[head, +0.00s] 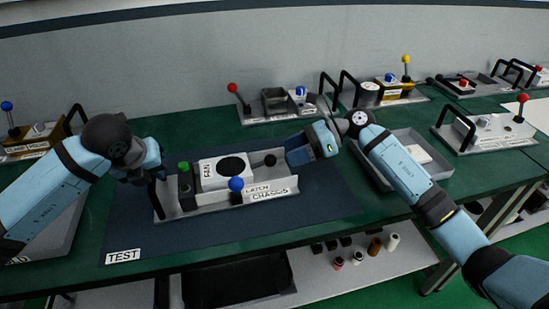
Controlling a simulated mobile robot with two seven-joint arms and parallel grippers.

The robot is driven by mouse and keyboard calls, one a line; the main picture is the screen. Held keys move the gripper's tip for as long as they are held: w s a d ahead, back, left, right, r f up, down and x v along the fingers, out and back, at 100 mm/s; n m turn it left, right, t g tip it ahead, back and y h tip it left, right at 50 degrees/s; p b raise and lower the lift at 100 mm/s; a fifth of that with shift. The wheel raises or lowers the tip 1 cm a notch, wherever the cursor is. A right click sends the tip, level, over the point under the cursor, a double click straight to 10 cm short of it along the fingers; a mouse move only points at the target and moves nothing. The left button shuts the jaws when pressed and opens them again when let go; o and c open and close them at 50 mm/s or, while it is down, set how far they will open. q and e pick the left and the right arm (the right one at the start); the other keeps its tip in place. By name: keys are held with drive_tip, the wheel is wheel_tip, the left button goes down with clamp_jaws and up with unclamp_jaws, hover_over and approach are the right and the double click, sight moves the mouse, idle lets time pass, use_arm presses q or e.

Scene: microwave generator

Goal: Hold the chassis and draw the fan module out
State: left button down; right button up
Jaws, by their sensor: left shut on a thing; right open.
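The chassis (216,209) is a light grey open frame labelled "LATCH CHASSIS" on the dark mat. The fan module (211,183), a white block labelled "FAN" with a black round face, sits in the chassis, with a dark knob (270,160) at its right end. A blue-balled latch lever (236,184) stands at the chassis front. My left gripper (152,178) is shut on the black handle (156,197) at the chassis's left end; its fingers are partly hidden. My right gripper (287,150) is open, just right of the knob and apparently apart from it.
The mat (150,235) marked "TEST" lies under the chassis, with clear room in front. A grey tray (437,177) stands to the right under my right arm. Other units with levers, including a red-balled one (233,88), line the back of the table.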

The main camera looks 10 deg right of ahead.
sight(274, 156)
use_arm(q)
drive_tip(key=shift+s+f, duration=0.1)
drive_tip(key=shift+f, duration=0.25)
use_arm(e)
drive_tip(key=x, duration=0.5)
drive_tip(key=shift+a+f, duration=0.1)
drive_tip(key=shift+a, duration=0.05)
clamp_jaws()
use_arm(q)
drive_tip(key=shift+a, duration=0.1)
use_arm(e)
drive_tip(key=d, duration=0.7)
drive_tip(key=shift+w+d, duration=0.15)
drive_tip(key=shift+d, duration=0.35)
use_arm(q)
drive_tip(key=shift+a, duration=0.1)
use_arm(e)
unclamp_jaws()
